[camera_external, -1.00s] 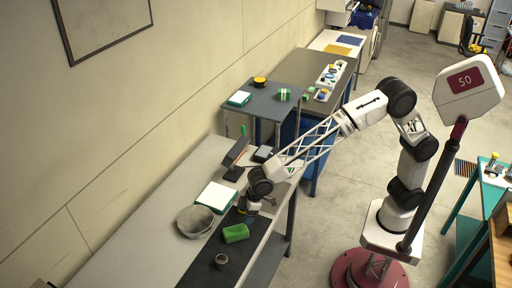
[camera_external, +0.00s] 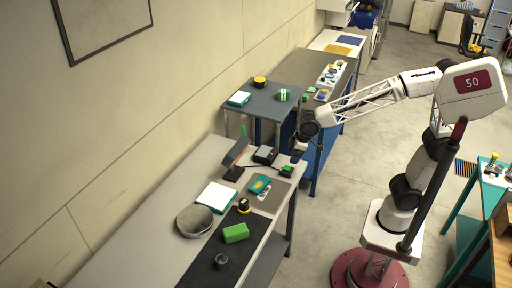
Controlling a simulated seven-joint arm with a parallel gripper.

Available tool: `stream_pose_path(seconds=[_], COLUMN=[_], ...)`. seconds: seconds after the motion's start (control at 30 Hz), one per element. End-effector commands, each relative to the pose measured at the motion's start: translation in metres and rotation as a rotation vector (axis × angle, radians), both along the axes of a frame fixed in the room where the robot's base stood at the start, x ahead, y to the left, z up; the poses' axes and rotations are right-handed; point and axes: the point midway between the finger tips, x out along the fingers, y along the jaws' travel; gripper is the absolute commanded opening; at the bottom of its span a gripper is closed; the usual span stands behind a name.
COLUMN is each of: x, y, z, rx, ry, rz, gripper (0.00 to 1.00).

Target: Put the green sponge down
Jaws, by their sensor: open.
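The green sponge (camera_external: 236,233) lies on the dark mat (camera_external: 206,262) on the long grey table. Nothing holds it. My gripper (camera_external: 296,156) is raised near the table's right edge, up and to the right of the sponge and well apart from it. It is open, and I see nothing between its fingers, though it is small and dark in this view.
A dark lamp-like stand (camera_external: 235,158) rises behind. The table's left part (camera_external: 130,240) is clear.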

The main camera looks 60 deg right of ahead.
Motion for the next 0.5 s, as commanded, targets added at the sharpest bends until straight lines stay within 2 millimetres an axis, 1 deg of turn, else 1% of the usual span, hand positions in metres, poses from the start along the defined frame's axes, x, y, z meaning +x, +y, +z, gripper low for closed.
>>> stream_pose_path(seconds=[0.03, 0.2, 0.37, 0.5], x=[-0.011, -0.052, -0.096, -0.135], y=[-0.02, -0.075, -0.122, -0.157], z=[0.004, 0.01, 0.011, 0.009], rx=[0.0, -0.007, -0.013, -0.017], ry=[0.001, 0.017, 0.031, 0.043], rz=[-0.025, -0.102, -0.177, -0.24], gripper=[0.87, 0.87, 0.87, 0.87])
